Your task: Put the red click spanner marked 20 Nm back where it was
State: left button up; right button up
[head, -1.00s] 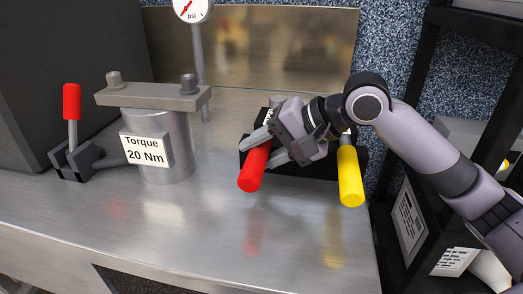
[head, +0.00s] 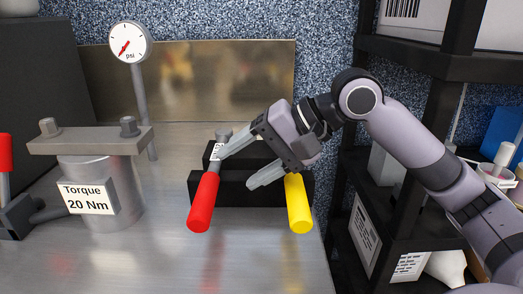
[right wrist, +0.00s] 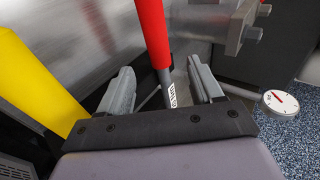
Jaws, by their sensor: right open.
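The red spanner (head: 203,205) rests in the left part of the black rack (head: 263,192), its red handle sticking out toward the front. A white label shows on its grey shaft, too small to read. A yellow-handled spanner (head: 299,205) sits in the rack's right part. My right gripper (head: 237,168) is open above the rack, just right of the red spanner, holding nothing. In the right wrist view the red spanner (right wrist: 152,30) runs between the open fingers (right wrist: 160,80), apart from both; the yellow handle (right wrist: 35,80) is at left. My left gripper is out of view.
A metal fixture labelled Torque 20 Nm (head: 88,198) stands at left, with a psi gauge (head: 130,42) on a post behind it. A dark shelf unit (head: 430,48) stands at right. The steel bench front is clear.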

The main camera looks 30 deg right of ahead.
jog(key=v, duration=0.3)
jog(key=shift+s+d+r, duration=0.1)
jog(key=shift+s, duration=0.05)
jog(key=shift+d, duration=0.1)
dwell(0.4)
